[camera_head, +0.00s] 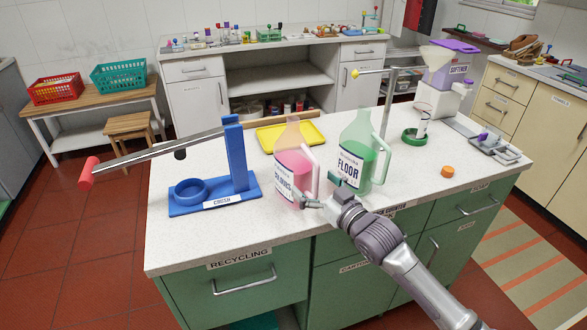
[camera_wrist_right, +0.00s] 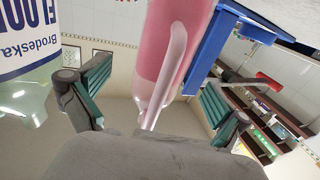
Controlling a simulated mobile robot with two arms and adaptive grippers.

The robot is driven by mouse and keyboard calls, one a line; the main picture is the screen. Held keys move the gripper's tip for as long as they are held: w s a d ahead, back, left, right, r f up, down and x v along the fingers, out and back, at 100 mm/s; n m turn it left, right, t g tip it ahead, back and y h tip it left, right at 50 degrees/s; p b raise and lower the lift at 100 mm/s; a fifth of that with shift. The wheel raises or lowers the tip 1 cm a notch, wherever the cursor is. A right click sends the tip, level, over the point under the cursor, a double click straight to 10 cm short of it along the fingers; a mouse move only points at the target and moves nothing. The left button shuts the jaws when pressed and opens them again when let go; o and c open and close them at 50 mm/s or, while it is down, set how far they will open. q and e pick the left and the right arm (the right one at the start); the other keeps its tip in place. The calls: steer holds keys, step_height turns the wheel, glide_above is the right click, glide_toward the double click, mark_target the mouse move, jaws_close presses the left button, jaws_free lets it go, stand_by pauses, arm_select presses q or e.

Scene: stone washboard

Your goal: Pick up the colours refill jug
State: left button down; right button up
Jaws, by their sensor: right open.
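The colours refill jug (camera_head: 291,160) is a translucent jug with pink liquid, a pale handle and a partly hidden label. It stands upright on the island worktop. My right gripper (camera_head: 316,198) is at the jug's lower right front, near the handle. In the right wrist view, the open gripper (camera_wrist_right: 155,92) has its two green-padded fingers apart, with the pink jug (camera_wrist_right: 170,50) and its handle showing between them. I cannot tell whether either finger touches it. My left gripper is not in view.
The green FLOOR jug (camera_head: 355,150) stands close on the right. A blue crusher (camera_head: 236,165) with a long red-ended lever stands on the left. A yellow tray (camera_head: 312,133) lies behind. An orange cap (camera_head: 447,171) lies farther right. The worktop's front left is clear.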

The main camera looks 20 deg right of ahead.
mark_target(306, 177)
steer(key=x, duration=0.3)
steer(key=p+x, duration=0.1)
steer(key=x, duration=0.1)
steer(key=shift+a, duration=0.3)
steer(key=c, duration=1.7)
steer(key=shift+r, duration=0.3)
steer(key=shift+c, duration=0.7)
